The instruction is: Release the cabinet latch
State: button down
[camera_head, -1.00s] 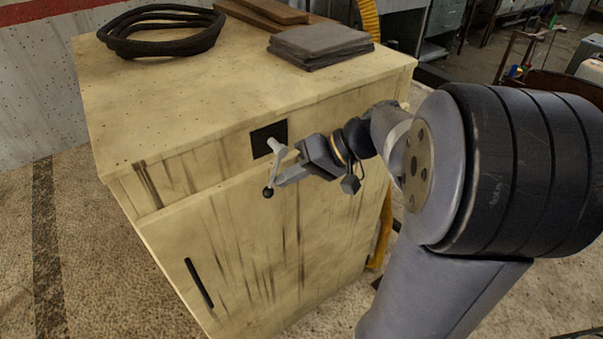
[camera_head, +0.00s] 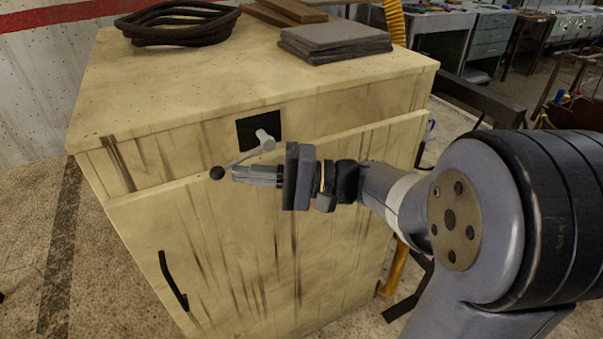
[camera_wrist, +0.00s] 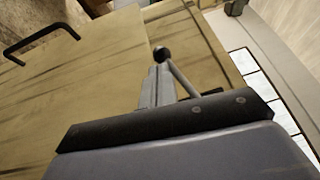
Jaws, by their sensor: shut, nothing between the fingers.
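The cabinet latch is a pale grey lever (camera_head: 242,158) on a light pivot, set in front of a black square plate on the cabinet front. It slants down and left to a black ball knob (camera_head: 217,173). My gripper (camera_head: 236,173) is shut and empty, its tips just right of the knob and below the lever. In the wrist view the shut fingers (camera_wrist: 157,87) end close to the knob (camera_wrist: 161,53), with the lever (camera_wrist: 182,78) running alongside. I cannot tell whether they touch. The cabinet door (camera_head: 215,235) has a black handle (camera_head: 173,281).
The worn cream cabinet (camera_head: 200,85) carries a coiled black hose (camera_head: 178,24), grey folded pads (camera_head: 335,42) and wooden boards (camera_head: 285,10) on top. A yellow hose (camera_head: 395,20) runs behind it. Floor is free at the left.

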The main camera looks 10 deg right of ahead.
jog(key=shift+s+a+r+b, duration=0.1)
jog(key=shift+a+r+b, duration=0.25)
jog(key=shift+a+r, duration=0.15)
jog(key=shift+r, duration=0.15)
dwell(0.5)
jog(key=f+b, duration=0.4)
jog(key=shift+s+d+f, duration=0.2)
jog(key=shift+s+d, duration=0.05)
jog(key=shift+d, duration=0.05)
jog(key=s+d+f, duration=0.2)
jog(key=d, duration=0.7)
jog(key=shift+d+f, duration=0.2)
jog(key=shift+f, duration=0.1)
jog(key=shift+a, duration=0.1)
